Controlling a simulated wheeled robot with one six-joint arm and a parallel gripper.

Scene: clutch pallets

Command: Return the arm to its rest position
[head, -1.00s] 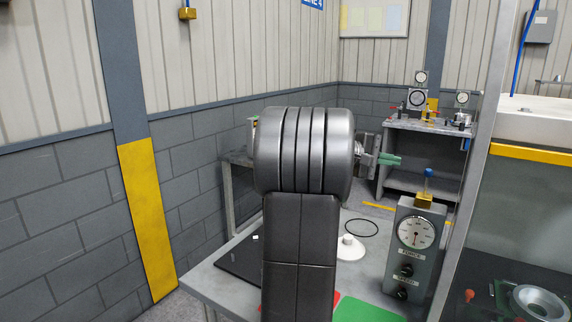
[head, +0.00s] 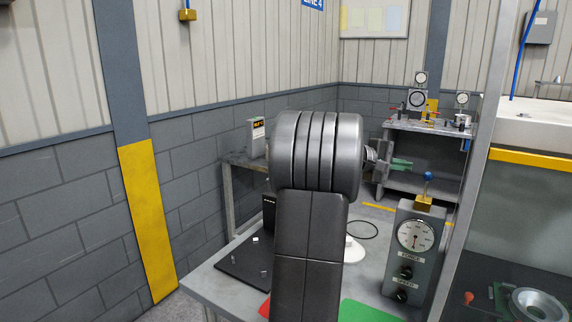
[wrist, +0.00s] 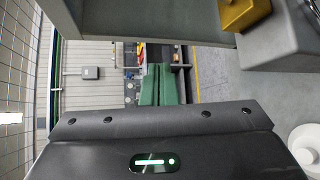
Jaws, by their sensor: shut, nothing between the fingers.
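My arm rises in the middle of the head view and hides part of the table behind it. My gripper (head: 401,164) shows at the right of the arm's rounded joint, with green fingers pointing right. It is shut and empty, held above the table. In the wrist view the green fingers of my gripper (wrist: 155,85) lie side by side, closed together, with nothing between them.
A grey table (head: 205,287) carries a black mat (head: 240,268), a green mat (head: 368,312), a black ring (head: 362,229), a white round part (head: 354,250) and a gauge box (head: 415,245). A grey post (head: 485,120) stands right. A bench (head: 425,127) with dials stands behind.

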